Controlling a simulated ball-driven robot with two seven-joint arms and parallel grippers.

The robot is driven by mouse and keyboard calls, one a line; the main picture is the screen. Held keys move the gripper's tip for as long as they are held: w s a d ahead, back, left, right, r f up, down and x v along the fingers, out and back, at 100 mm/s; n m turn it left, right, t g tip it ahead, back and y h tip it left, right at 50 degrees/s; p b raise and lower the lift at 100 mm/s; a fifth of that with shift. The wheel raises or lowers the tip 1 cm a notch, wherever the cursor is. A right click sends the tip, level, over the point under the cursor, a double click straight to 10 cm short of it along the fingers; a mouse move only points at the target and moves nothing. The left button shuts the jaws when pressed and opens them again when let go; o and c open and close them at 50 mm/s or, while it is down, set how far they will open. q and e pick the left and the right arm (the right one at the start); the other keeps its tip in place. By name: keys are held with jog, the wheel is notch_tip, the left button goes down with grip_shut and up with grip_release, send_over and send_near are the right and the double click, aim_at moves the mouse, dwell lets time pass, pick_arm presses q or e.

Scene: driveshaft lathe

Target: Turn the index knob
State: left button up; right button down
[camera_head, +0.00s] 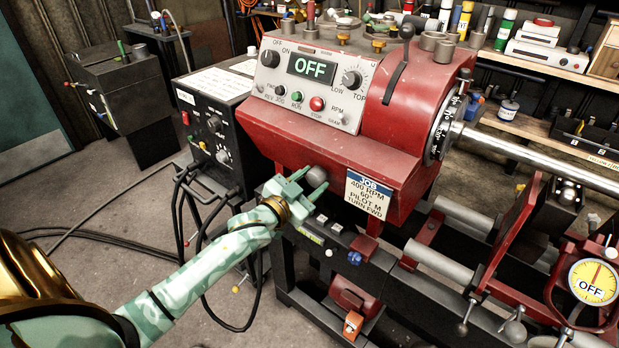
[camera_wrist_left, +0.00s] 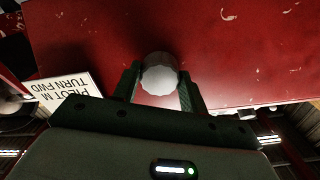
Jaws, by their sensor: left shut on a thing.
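The index knob, a round grey knob (camera_head: 316,174), sits on the lower front face of the red lathe headstock (camera_head: 290,140), left of a white job sign. My left gripper (camera_head: 309,183) has its fingertips at the knob, one on each side. In the left wrist view the pale, ridged knob (camera_wrist_left: 160,74) sits between the two dark green fingers of the left gripper (camera_wrist_left: 159,72), which are shut on it. The red face lies just beyond. Part of the knob is hidden by the fingers. My right gripper is not in view.
The job sign (camera_head: 368,196) hangs just right of the knob and reads 400 RPM, 60°, PILOT M, TURN FWD. The control panel (camera_head: 315,85) above displays OFF. A dark cabinet (camera_head: 213,125) stands at left, with cables below. A round yellow OFF gauge (camera_head: 595,282) is at lower right.

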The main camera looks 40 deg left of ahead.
pick_arm(q)
jog(key=shift+r+m+p, duration=0.35)
jog(key=shift+m+p, duration=0.05)
jog(key=shift+m, duration=0.1)
jog(key=shift+f+m, duration=0.15)
jog(key=shift+m, duration=0.25)
jog(key=shift+f, duration=0.15)
jog(key=o, duration=1)
jog(key=shift+c, duration=0.2)
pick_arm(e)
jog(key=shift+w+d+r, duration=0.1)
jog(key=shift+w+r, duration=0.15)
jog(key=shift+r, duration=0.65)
pick_arm(q)
jog(key=shift+s, duration=0.1)
jog(key=s+a+p, duration=0.1)
jog(key=s+p, duration=0.1)
jog(key=s, duration=1.4)
jog(key=shift+p, duration=0.35)
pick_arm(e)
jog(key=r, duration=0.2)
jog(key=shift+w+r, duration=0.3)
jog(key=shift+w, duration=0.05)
pick_arm(q)
jog(key=shift+a, duration=0.1)
